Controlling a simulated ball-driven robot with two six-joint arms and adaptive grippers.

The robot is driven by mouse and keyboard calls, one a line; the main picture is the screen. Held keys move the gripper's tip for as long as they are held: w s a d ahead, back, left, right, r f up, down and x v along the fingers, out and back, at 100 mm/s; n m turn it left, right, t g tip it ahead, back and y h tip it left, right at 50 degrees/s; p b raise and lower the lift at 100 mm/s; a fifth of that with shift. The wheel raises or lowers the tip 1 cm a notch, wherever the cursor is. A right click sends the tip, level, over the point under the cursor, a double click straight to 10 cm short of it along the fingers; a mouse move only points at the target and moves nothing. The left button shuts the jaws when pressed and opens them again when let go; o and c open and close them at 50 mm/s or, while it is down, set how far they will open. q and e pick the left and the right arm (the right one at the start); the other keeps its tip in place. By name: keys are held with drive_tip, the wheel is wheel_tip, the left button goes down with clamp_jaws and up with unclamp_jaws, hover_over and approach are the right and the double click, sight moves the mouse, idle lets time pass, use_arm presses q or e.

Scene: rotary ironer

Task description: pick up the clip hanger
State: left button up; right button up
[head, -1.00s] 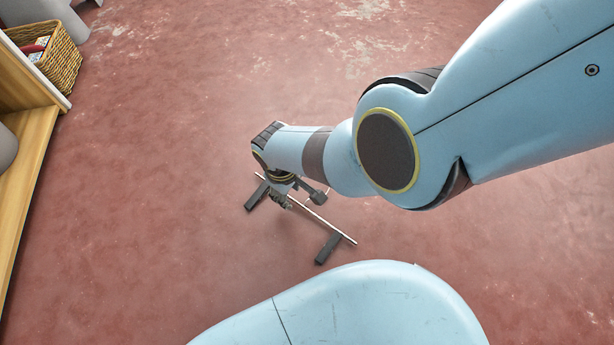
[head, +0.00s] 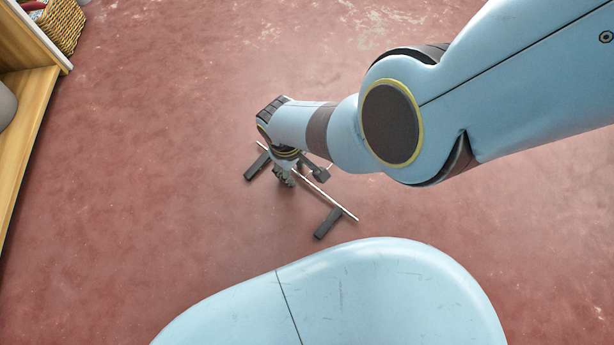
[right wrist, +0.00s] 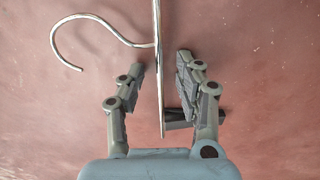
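The clip hanger (head: 328,196) lies on the red floor, a thin metal bar with a dark clip near each end. In the right wrist view its bar (right wrist: 158,60) runs upright between the fingers, and its curved hook (right wrist: 85,18) reaches left. My right gripper (head: 300,177) is at the bar, between the two clips. In the right wrist view the right gripper (right wrist: 160,82) is open, with one finger on each side of the bar and gaps to it. A dark clip (right wrist: 180,118) shows partly behind the right finger. My left gripper is out of view.
A wooden shelf unit (head: 30,110) stands at the left edge, with a wicker basket (head: 65,25) at the top left. The red floor around the hanger is clear.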

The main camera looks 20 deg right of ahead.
clamp_jaws()
idle(0.5)
